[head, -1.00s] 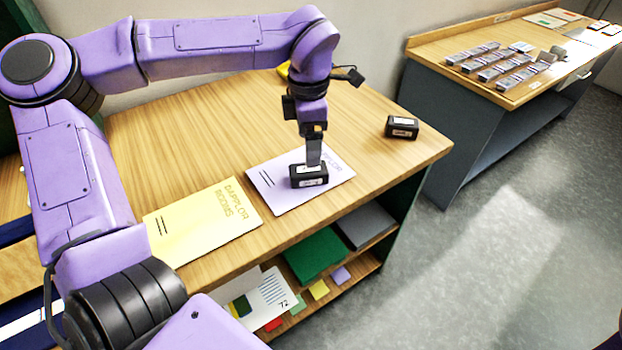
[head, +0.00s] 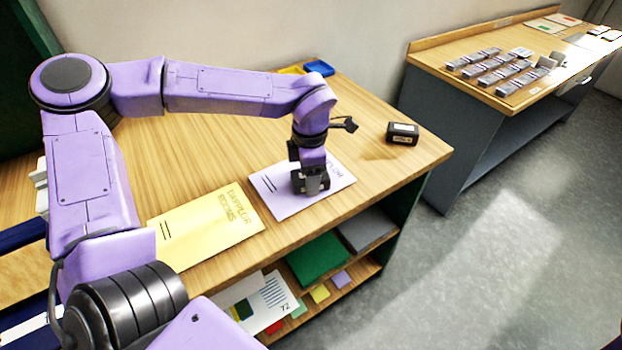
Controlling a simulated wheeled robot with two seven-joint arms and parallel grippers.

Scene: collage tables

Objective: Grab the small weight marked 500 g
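A small black block-shaped weight (head: 297,186) sits on the lilac booklet (head: 277,199) near the table's front edge. My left gripper (head: 312,184) is down at this weight and hides most of it, including its label. One grey finger shows in front of the block; the far finger is hidden, so I cannot tell whether it grips. A second black weight (head: 402,133) with a pale label stands on bare wood to the right. Its marking is too small to read. My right gripper is not in view.
A yellow booklet (head: 205,225) lies left of the lilac one. A blue tray (head: 318,68) and a yellow one (head: 291,70) stand at the back. Shelves below hold a green board (head: 317,258) and cards. A side table (head: 480,92) at right holds rows of small items.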

